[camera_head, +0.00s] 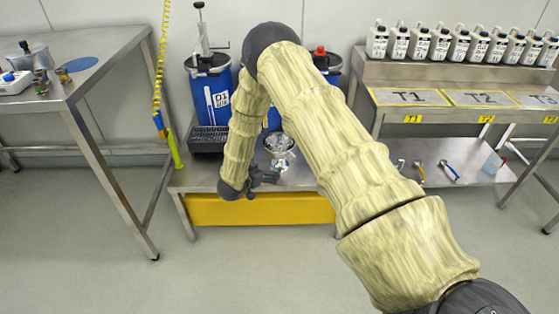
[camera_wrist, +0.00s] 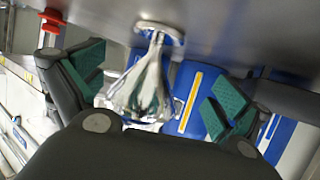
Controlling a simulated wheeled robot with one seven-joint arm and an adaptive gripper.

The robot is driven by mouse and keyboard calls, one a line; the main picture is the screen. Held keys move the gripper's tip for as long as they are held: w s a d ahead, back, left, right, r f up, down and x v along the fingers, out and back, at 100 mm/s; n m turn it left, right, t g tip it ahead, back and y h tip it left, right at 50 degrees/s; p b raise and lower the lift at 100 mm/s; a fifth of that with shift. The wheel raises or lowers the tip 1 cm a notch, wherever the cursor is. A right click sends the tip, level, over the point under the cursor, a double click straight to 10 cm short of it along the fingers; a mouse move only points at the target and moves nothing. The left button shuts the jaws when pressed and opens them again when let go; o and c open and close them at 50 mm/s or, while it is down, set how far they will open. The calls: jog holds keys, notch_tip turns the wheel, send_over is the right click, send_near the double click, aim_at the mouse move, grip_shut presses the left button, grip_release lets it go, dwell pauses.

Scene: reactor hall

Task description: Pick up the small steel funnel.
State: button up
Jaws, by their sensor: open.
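The small steel funnel (camera_head: 279,143) is shiny, with its wide mouth upward and its narrow end down near the low steel bench (camera_head: 300,180). In the wrist view the funnel (camera_wrist: 142,92) appears inverted, its narrow end toward a pale round foot on the steel surface. My gripper (camera_head: 266,179) is low over the bench, in front of the funnel. In the wrist view my gripper (camera_wrist: 157,84) is open, its green pads apart on either side of the funnel. I see no contact; exact depth is unclear.
A blue drum (camera_head: 212,97) and a black grate (camera_head: 208,139) are behind and left of the funnel. A steel table (camera_head: 110,48) stands left.

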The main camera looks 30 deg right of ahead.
aim_at(278, 162)
jog(key=shift+w+d+r, duration=0.15)
jog(key=shift+w+d, duration=0.05)
jog(key=shift+d, duration=0.1)
jog(key=shift+w+d, duration=0.15)
jog(key=shift+d, duration=0.1)
jog(key=x, duration=0.4)
jog(key=shift+w+d+f+b, duration=0.1)
jog(key=shift+d+f+b, duration=0.15)
jog(key=shift+b, duration=0.1)
jog(key=x, duration=0.2)
jog(key=b+x, duration=0.1)
jog(key=x, duration=0.1)
jog(key=shift+s+d+f, duration=0.15)
jog(key=shift+s+d, duration=0.15)
jog(key=shift+w+d+f, duration=0.1)
jog(key=shift+w+d, duration=0.15)
jog(key=shift+d, duration=0.1)
jog(key=c, duration=1.3)
